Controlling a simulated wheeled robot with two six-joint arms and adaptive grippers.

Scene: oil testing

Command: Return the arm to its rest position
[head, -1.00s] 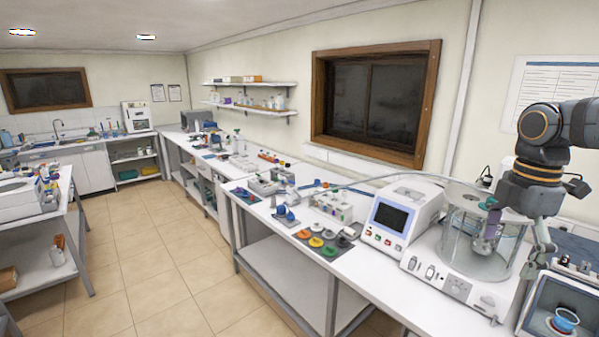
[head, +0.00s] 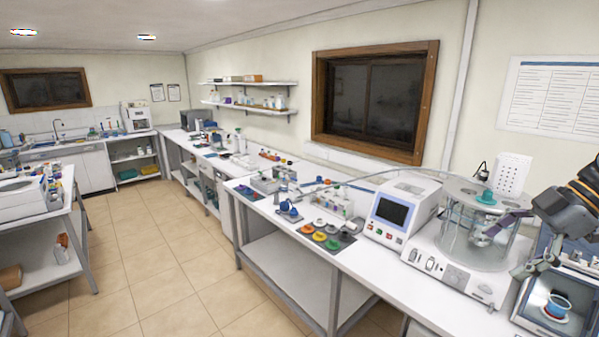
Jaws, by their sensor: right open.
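My right gripper (head: 502,252) is at the right side of the head view, beside the clear glass bath on the bench. Its two fingers are spread, with one upper finger in front of the bath's wall and one lower finger near the bench machine's right end. I see nothing held between them. My right arm comes in from the right edge. My left gripper is not in view.
The glass bath (head: 462,246) has a green cap (head: 486,197) on its lid. Left of it stands a white analyser with a screen (head: 393,213). An open box with a blue cup (head: 557,305) is at lower right. The floor (head: 180,275) at left is clear.

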